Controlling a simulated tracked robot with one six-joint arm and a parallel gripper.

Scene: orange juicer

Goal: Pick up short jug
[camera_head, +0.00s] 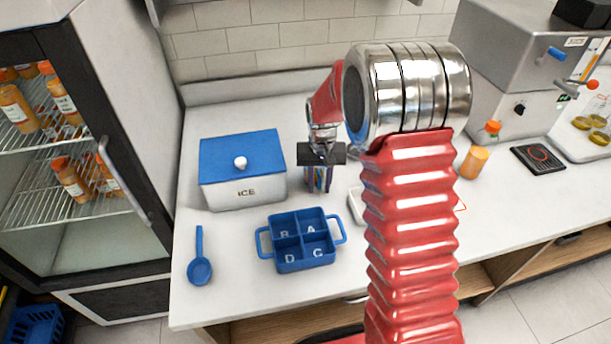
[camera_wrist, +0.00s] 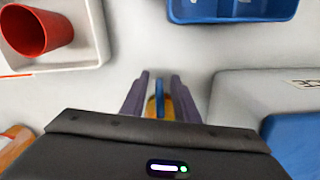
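In the wrist view, a thing with a blue upright handle (camera_wrist: 160,101) and a yellow-orange body (camera_wrist: 169,110) shows between my fingers; it looks like the short jug, but most of it is hidden by my gripper. My gripper (camera_wrist: 160,76) points down with its two purple-grey fingers apart, one on each side of the blue handle. A gap shows between each finger and the handle. In the head view, my gripper (camera_head: 319,188) is low over the counter, right of the ice box, and the jug is mostly hidden behind the fingers.
The white ice box (camera_head: 246,190) with a blue lid stands close left. A blue four-part tray (camera_head: 304,264) lies in front, and a blue spoon (camera_head: 200,270) at front left. A red cup (camera_wrist: 36,31) lies in a white tray (camera_wrist: 96,48). An orange bottle (camera_head: 473,163) stands right.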

